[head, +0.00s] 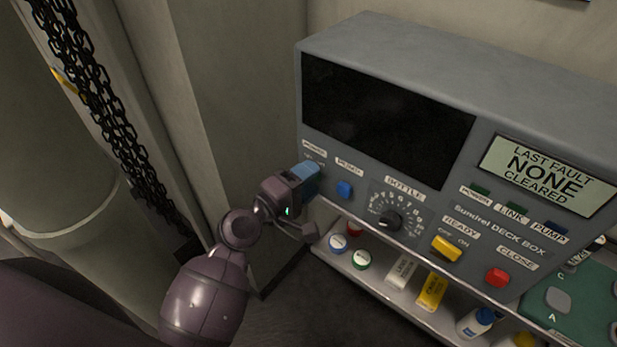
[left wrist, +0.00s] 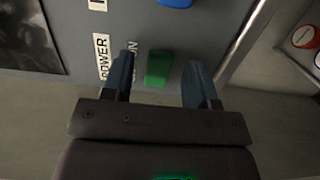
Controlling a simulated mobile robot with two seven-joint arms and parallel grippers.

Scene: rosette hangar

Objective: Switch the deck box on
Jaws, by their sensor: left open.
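The grey deck box (head: 400,60) stands at the right in the head view. Its large screen (head: 388,118) is black. A small panel (head: 548,174) reads LAST FAULT NONE CLEARED. The lamps marked POWER (head: 481,190), LINK and PUMP look dark. My left gripper (head: 306,180) is at the box's left front corner and hides the power switch there. In the left wrist view, a green switch (left wrist: 158,68) beside the POWER and ON labels lies between my open blue fingers (left wrist: 157,80), with a gap on each side. My right gripper is not in view.
A shelf (head: 385,283) below holds several small items. Chains (head: 100,110) hang at the left.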

